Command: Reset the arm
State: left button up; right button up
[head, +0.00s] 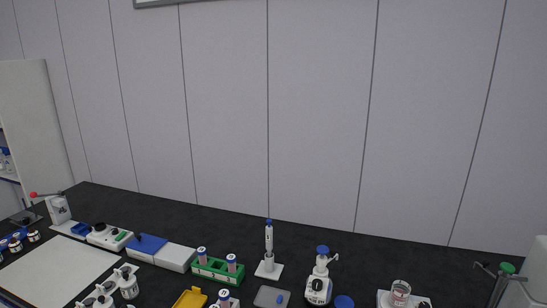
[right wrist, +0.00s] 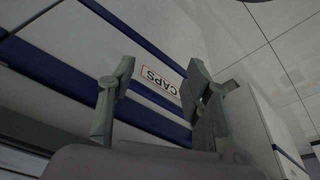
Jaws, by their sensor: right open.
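My right gripper (right wrist: 160,70) shows in the right wrist view, with its two grey fingers spread apart. Nothing is between the fingers. I cannot tell how far the label is from the fingertips. Neither gripper can be made out in the head view.
The dark bench (head: 200,218) carries a green tube rack (head: 217,270), a pipette on a stand (head: 269,250), a blue-capped dispenser bottle (head: 320,278), a glass beaker (head: 400,292) and a white board (head: 55,265). A panelled wall (head: 300,110) stands behind.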

notch_tip(320, 180, down, 15)
jog(key=s+b, duration=0.2)
jog(key=s, duration=0.1)
jog(key=s+d+f+g+b, duration=0.1)
jog(key=s+f+b, duration=0.1)
jog(key=s+f, duration=0.6)
jog(key=s+d+f+g+b, duration=0.1)
jog(key=s+d+f+b, duration=0.1)
jog(key=s+f, duration=0.7)
notch_tip(320, 180, down, 5)
jog(key=shift+d+r+b, duration=0.15)
jog(key=shift+b, duration=0.35)
